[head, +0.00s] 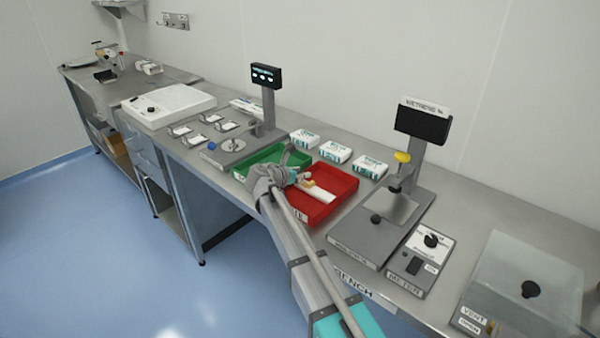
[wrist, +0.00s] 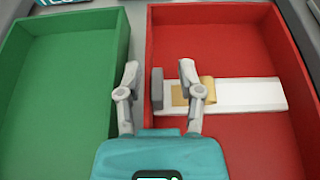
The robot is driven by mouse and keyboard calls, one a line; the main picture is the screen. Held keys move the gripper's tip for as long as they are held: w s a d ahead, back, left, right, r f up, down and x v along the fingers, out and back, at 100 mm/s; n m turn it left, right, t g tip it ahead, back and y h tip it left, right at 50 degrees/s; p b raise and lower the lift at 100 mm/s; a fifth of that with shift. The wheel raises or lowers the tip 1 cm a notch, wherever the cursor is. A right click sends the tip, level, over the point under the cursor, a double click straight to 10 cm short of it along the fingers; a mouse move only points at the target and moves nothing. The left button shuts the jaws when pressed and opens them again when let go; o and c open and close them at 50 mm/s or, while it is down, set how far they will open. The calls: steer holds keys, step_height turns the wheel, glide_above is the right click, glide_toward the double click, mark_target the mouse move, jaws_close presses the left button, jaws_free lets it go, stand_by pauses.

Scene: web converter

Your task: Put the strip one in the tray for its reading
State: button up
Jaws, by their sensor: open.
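A white strip (wrist: 245,94) with a tan band (wrist: 199,90) lies in the red tray (wrist: 225,20), and it also shows in the head view (head: 320,193). A grey block (wrist: 157,88) is at its left end. My gripper (wrist: 160,72) is open, one finger at each side of the grey block; the right finger overlaps the strip near the tan band. I cannot tell whether the fingers touch anything. The green tray (wrist: 50,80) beside it looks empty. In the head view my gripper (head: 292,177) is over the red tray (head: 340,205), partly hiding the green tray (head: 258,160).
White boxes (head: 335,152) stand behind the trays. To the right is a grey device (head: 365,240) with a dark screen (head: 423,123) and yellow knob (head: 402,157). To the left stands another device (head: 228,147) with a lit display (head: 265,76) and several small holders (head: 196,140).

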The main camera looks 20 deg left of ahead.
steer(key=shift+s+d+f, duration=0.15)
steer(key=shift+s+d, duration=0.15)
steer(key=shift+s, duration=0.05)
steer(key=shift+w+a+r+p, duration=0.15)
steer(key=shift+r+p, duration=0.25)
steer(key=shift+p, duration=0.3)
steer(key=p+v, duration=0.2)
steer(key=v, duration=0.3)
steer(key=p+v, duration=0.2)
steer(key=v, duration=0.3)
steer(key=shift+a+r, duration=0.25)
steer(key=shift+a, duration=0.05)
steer(key=shift+s+a+r+p, duration=0.2)
steer(key=shift+s+a+p, duration=0.1)
steer(key=shift+s, duration=0.3)
steer(key=shift+s, duration=0.1)
